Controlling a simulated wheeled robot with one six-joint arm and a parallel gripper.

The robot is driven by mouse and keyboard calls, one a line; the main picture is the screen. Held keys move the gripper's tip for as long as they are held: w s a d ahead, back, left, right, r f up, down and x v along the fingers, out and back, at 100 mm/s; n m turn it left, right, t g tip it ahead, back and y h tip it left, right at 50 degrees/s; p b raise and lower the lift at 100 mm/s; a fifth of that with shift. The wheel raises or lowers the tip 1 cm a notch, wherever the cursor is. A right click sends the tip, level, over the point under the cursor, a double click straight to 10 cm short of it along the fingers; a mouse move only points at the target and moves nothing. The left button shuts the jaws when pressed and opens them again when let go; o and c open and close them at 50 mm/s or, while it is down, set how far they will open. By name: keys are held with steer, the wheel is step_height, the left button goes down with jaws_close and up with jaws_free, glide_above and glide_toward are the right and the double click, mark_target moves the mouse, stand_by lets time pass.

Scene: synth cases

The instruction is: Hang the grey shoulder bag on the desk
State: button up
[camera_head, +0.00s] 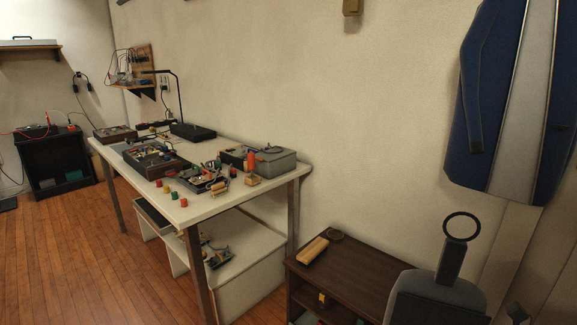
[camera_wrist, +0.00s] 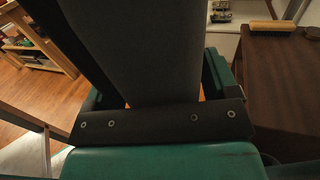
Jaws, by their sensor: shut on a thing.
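In the wrist view my gripper (camera_wrist: 155,88) has teal and black parts and is shut on a dark grey, flat piece. I take this piece to be the grey shoulder bag (camera_wrist: 135,45). It runs up past the top of the picture, and its lower end is hidden by the black bar of my gripper. The bag's full shape does not show. The gripper does not show clearly in the head view. The desk (camera_head: 228,203), with a white top and dark metal legs, stands against the wall left of centre. Its right front edge is clear of any hanging thing.
A grey rounded shape (camera_head: 400,305) with a ring is at the lower right. Electronics crowd the desk top. The wooden floor (camera_head: 90,260) at left is open.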

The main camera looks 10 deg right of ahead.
mark_target(457, 278)
step_height(457, 278, up, 15)
steer(key=p, duration=1.3)
steer(key=shift+r, duration=0.15)
step_height(457, 278, down, 54)
steer(key=b, duration=5.3)
steer(key=shift+r+b, duration=0.2)
steer(key=shift+b, duration=0.1)
step_height(457, 278, down, 20)
steer(key=b, duration=1.3)
steer(key=shift+r, duration=0.2)
steer(key=shift+f, duration=0.2)
steer(key=o, duration=1.1)
